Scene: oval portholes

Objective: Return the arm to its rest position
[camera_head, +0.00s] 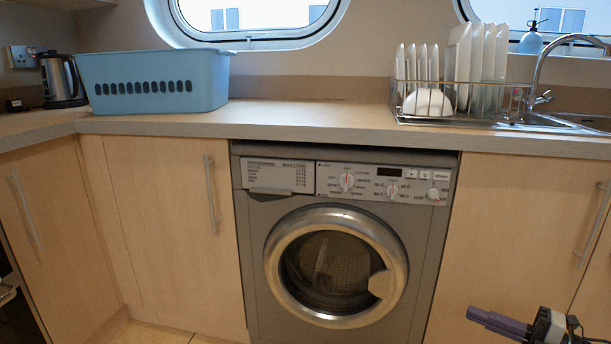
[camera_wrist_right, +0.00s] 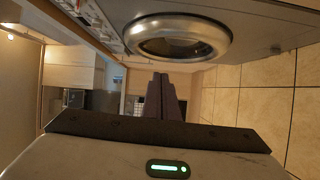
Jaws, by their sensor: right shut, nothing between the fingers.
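My right gripper (camera_head: 497,323) is at the lower right of the head view, in front of the cabinet right of the washing machine. Its purple-grey fingers point left and are apart from everything around them. In the right wrist view the fingers of the right gripper (camera_wrist_right: 161,97) are together, with nothing between them. My left gripper is in neither view. The grey washing machine (camera_head: 427,240) stands under the counter with its round door (camera_head: 337,267) shut. The door also shows at the top of the right wrist view (camera_wrist_right: 215,35).
A blue basket (camera_head: 155,72) and a kettle (camera_head: 62,80) stand on the counter (camera_head: 300,115) at the left. A dish rack (camera_head: 460,118) with plates stands by the sink tap (camera_head: 540,65) at the right. The tiled floor (camera_wrist_right: 262,100) looks clear.

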